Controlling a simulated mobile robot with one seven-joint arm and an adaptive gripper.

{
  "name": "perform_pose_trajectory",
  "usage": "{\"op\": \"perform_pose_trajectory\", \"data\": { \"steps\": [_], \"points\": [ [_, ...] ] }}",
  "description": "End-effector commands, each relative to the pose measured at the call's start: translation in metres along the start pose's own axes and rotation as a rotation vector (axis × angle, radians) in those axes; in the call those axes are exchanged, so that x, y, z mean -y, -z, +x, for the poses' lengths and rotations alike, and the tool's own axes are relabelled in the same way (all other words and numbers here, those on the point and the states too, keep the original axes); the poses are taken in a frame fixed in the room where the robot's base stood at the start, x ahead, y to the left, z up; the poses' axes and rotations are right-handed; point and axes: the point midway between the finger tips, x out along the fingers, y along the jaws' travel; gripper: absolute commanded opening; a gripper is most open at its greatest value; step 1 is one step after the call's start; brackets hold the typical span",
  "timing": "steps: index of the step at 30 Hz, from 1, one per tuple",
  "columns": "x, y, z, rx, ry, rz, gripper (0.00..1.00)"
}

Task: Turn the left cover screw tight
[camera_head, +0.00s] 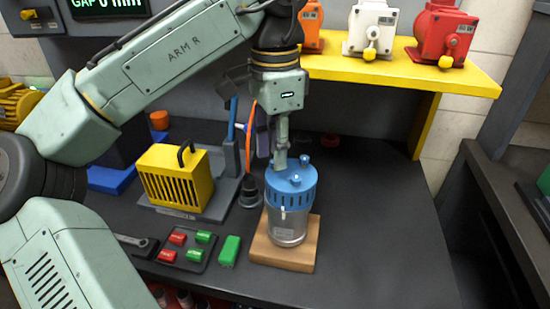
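The motor (288,222) has a silver body and a blue cover (292,198) with dark slots, and it stands upright on a wooden block (285,256). Two blue cover screws stand up from the cover, one at the back right (305,160) and one at the front (296,180). My gripper (280,162) points straight down over the back left of the cover, its tip at or just above the top. The left cover screw is not visible there, hidden by the gripper tip. The fingers look narrow and close together; whether they grip anything cannot be told.
Left of the motor are a yellow slotted box (173,178) on a grey stand, a dark round part (249,192), and a tray (187,250) of red and green blocks. A green block (229,250) lies near the wooden block. The bench (375,235) is clear at right, below a yellow shelf (400,72).

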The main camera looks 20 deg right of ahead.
Motion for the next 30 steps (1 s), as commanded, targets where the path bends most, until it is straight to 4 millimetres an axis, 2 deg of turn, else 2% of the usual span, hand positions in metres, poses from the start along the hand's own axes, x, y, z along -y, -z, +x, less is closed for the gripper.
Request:
{"op": "perform_pose_trajectory", "data": {
  "steps": [24, 30],
  "points": [
    [0.0, 0.0, -0.062, 0.001, 0.002, -0.002, 0.27],
    [0.0, 0.0, -0.07, 0.0, 0.0, 0.0, 0.27]
  ]
}}
